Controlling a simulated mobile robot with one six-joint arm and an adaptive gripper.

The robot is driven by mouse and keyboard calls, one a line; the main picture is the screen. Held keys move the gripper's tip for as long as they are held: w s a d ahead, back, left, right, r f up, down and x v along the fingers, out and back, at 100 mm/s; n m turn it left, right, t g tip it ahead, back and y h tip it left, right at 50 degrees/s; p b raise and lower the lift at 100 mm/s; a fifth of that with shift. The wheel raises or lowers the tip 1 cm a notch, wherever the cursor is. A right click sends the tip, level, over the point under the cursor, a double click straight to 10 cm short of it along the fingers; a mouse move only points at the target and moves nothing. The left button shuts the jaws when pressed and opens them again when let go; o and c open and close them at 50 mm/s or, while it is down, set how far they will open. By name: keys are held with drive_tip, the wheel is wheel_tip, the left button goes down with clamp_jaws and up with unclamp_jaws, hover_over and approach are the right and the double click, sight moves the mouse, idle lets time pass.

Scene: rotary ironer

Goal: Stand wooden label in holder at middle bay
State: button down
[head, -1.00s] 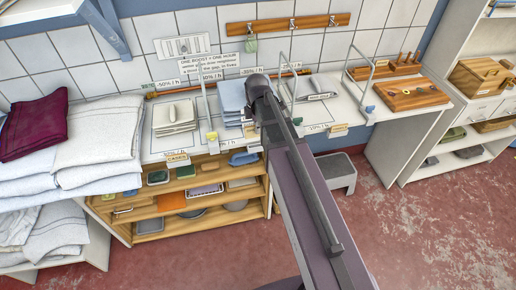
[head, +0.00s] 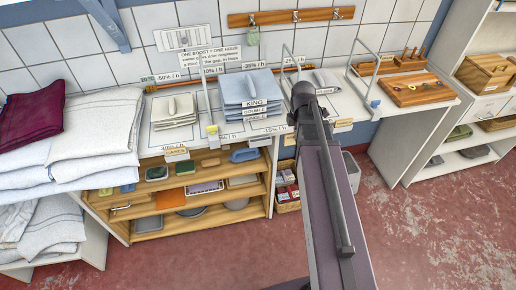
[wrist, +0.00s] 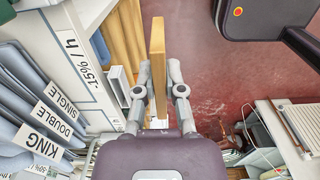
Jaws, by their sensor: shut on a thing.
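In the wrist view my gripper (wrist: 157,82) is shut on the wooden label (wrist: 157,48), a thin tan board seen nearly edge-on between the two fingers. It is held off the counter's front, above the red floor. In the head view my arm hides the gripper and label. The middle bay holds a blue linen stack (head: 247,88) tagged KING, DOUBLE and SINGLE. A small pale piece (head: 258,141), perhaps the holder, sits at that bay's front edge; its details are too small to tell. Wooden labels stand at the left bay (head: 177,154) and right bay (head: 342,123).
Wire dividers (head: 208,95) rise between the bays. A wooden shelf unit (head: 165,222) with several items is below the counter. A basket (head: 288,206) and a grey bin (head: 352,172) stand beneath. The red floor (head: 420,220) at right is open.

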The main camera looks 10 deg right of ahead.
drive_tip(key=shift+s+d+f, duration=0.25)
drive_tip(key=shift+s+d, duration=0.1)
drive_tip(key=shift+d, duration=0.15)
drive_tip(key=shift+s+d+f, duration=0.2)
drive_tip(key=shift+s+d, duration=0.1)
drive_tip(key=shift+d, duration=0.2)
drive_tip(key=shift+w+a, duration=0.1)
drive_tip(key=b, duration=0.2)
hover_over(262, 144)
drive_tip(key=d, duration=0.1)
drive_tip(key=shift+w+f, duration=0.2)
drive_tip(key=shift+f, duration=0.5)
drive_tip(key=shift+w+a, duration=0.1)
drive_tip(key=shift+w, duration=0.05)
drive_tip(key=shift+w+a+f+b, duration=0.25)
drive_tip(key=shift+a+f+b, duration=0.15)
drive_tip(key=shift+f, duration=0.1)
drive_tip(key=shift+f+b, duration=1.35)
drive_tip(key=shift+f, duration=0.15)
